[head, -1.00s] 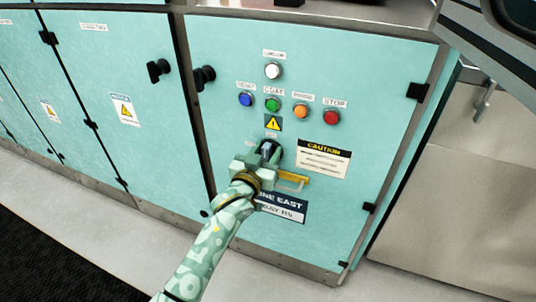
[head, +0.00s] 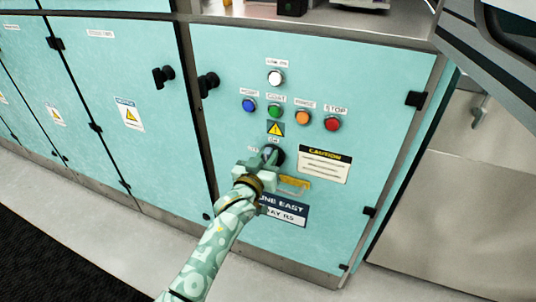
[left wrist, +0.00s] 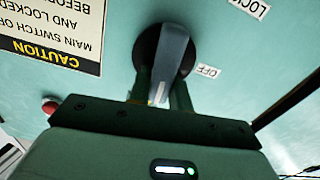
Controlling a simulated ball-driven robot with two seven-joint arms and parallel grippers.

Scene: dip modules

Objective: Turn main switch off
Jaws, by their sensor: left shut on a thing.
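The main switch (head: 279,155) is a rotary switch with a dark round base on the teal cabinet door, below the yellow warning triangle. In the left wrist view its grey-blue handle (left wrist: 174,48) stands across the black round base (left wrist: 148,50). My left gripper (head: 262,162) is shut on this handle, with one finger on each side in the left wrist view (left wrist: 160,92). An OFF label (left wrist: 207,71) sits beside the base. The gripper partly hides the switch in the head view. My right gripper is not in view.
Above the switch are white (head: 275,78), blue (head: 249,105), green (head: 274,110), orange (head: 303,117) and red (head: 332,123) buttons. Black door handles (head: 208,83) stick out at left.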

